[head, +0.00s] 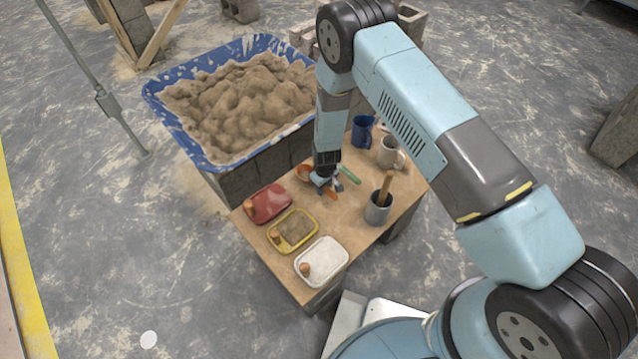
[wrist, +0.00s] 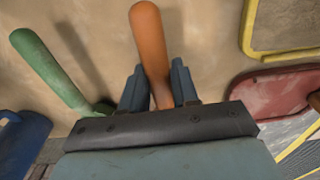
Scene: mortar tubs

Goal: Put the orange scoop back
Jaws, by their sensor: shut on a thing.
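The orange scoop has its rounded orange end (head: 303,172) showing left of my gripper in the head view, and its handle (head: 330,195) on the near side. My gripper (head: 322,182) points down over the wooden table (head: 352,205). In the wrist view its two blue fingers (wrist: 158,92) are shut on the orange handle (wrist: 149,40), which sticks out beyond them. The scoop's far end is hidden by my gripper there. I cannot tell whether the scoop touches the table.
A green-handled tool (head: 350,174) lies close on the right. A red tub (head: 270,200), yellow-rimmed tub (head: 293,230) and white tub (head: 322,262) stand left and near. A grey can (head: 377,210), pale mug (head: 390,152) and blue mug (head: 362,132) stand right. A blue sand tub (head: 190,140) is behind.

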